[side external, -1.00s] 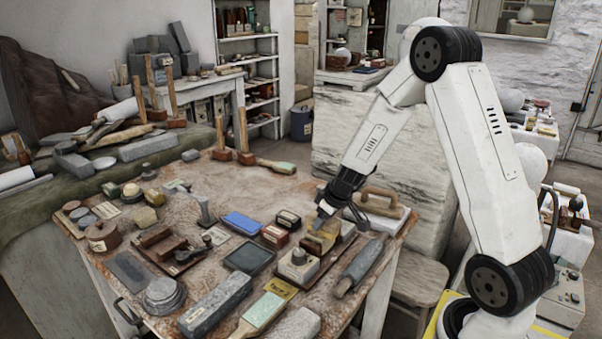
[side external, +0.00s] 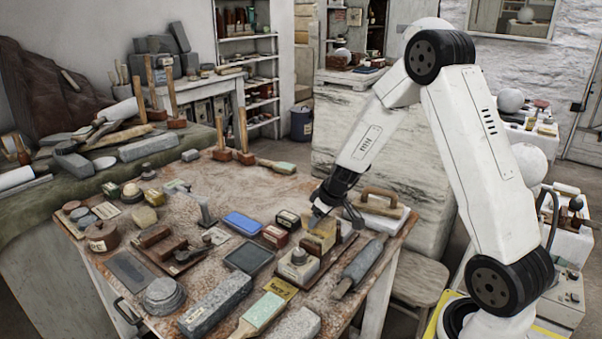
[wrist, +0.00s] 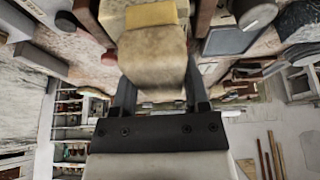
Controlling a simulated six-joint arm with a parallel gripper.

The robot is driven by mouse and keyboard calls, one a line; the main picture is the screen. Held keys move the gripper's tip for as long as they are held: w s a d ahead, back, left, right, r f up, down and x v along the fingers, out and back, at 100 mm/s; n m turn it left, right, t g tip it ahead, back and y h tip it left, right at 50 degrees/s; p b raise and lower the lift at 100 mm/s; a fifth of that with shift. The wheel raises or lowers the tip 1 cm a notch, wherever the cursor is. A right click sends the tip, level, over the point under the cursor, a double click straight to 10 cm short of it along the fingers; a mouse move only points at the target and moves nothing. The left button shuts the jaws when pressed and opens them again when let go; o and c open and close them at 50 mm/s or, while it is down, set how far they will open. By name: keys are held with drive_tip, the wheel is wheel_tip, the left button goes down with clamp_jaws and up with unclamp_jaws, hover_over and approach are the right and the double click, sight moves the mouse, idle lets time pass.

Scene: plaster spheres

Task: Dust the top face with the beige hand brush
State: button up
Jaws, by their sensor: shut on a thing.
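My gripper (side external: 328,212) is at the right part of the cluttered worktable, pointing down and to the left. It is shut on a beige block-like thing (side external: 320,236), which looks like the beige hand brush. In the wrist view the brush (wrist: 153,60) sits between the two fingers (wrist: 155,95), with a yellowish part at its far end. Its bristles cannot be made out. Whether its lower end touches the table or hangs just above it is unclear. Which top face the task means cannot be told.
Close around the brush stand a switch box (side external: 298,264), small dark-topped boxes (side external: 287,220) and a wooden-handled float (side external: 380,202). A blue block (side external: 243,223) and a dark slab (side external: 248,258) lie to the left. The table's back middle (side external: 225,185) is mostly clear.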

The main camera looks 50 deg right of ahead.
sight(332, 221)
drive_tip(key=shift+s, duration=0.75)
drive_tip(key=shift+s, duration=0.1)
drive_tip(key=shift+s, duration=1.05)
drive_tip(key=shift+w, duration=1.15)
drive_tip(key=shift+w, duration=0.15)
drive_tip(key=shift+w, duration=0.95)
